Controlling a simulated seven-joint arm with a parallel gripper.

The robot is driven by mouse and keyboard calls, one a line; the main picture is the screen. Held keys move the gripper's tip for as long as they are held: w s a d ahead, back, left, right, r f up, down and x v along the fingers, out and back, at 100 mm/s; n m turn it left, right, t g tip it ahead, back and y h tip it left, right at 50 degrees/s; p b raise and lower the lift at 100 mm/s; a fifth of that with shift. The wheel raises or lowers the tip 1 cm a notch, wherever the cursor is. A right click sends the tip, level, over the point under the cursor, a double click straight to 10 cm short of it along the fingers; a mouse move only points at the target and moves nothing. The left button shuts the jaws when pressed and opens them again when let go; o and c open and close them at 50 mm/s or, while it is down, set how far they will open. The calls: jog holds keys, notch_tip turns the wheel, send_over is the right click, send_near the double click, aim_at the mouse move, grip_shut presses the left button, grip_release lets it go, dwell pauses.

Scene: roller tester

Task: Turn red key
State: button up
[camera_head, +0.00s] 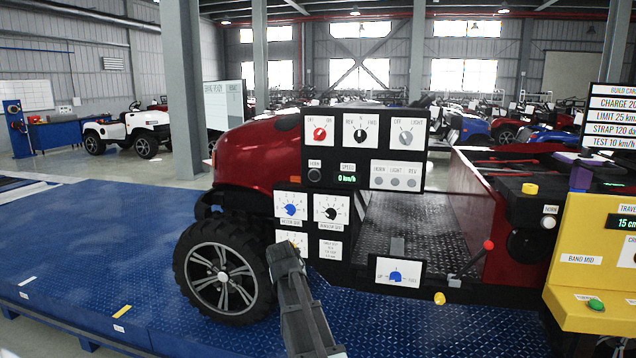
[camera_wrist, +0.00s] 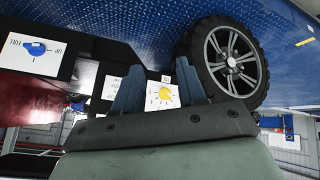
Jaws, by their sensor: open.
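The red key (camera_head: 320,134) is a round red knob on a white plate at the top left of the black panel (camera_head: 345,178) in the head view. I cannot read its exact angle. My gripper (camera_head: 284,250) is in front of the panel's lower left corner, below and left of the red key and apart from it. In the wrist view, which is upside down, my gripper (camera_wrist: 160,66) has its two blue-grey fingers apart and empty. A yellow knob (camera_wrist: 163,94) on a white plate shows between them; contact cannot be told. The red key is not in the wrist view.
Black and grey knobs sit right of the red key. A blue knob (camera_head: 291,209) and black knob (camera_head: 331,213) lie below it. A black wheel (camera_head: 222,272) is left of my gripper, also in the wrist view (camera_wrist: 230,60). A yellow box (camera_head: 598,260) stands right.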

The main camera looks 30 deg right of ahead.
jog(key=w+d+r+m+t+h, duration=0.1)
jog(key=w+d+r+h, duration=0.1)
jog(key=r, duration=0.8)
jog(key=w+d+r+m+t+h, duration=0.1)
jog(key=d+r+m+t, duration=0.15)
jog(key=r, duration=0.85)
jog(key=w+d+r+m+t+h, duration=0.1)
jog(key=w+d+r+h, duration=0.15)
jog(key=r, duration=0.75)
jog(key=m+t+h, duration=0.1)
jog(key=m+h, duration=0.2)
jog(key=m, duration=0.2)
send_near(319, 134)
jog(key=s+a+f, duration=0.2)
jog(key=s+a, duration=0.1)
jog(key=s, duration=0.1)
jog(key=r+m+t, duration=0.1)
jog(key=m, duration=0.3)
jog(key=x, duration=1.4)
jog(key=shift+w+a+r, duration=0.15)
jog(key=shift+w+r, duration=0.05)
jog(key=shift+r, duration=0.05)
grip_shut()
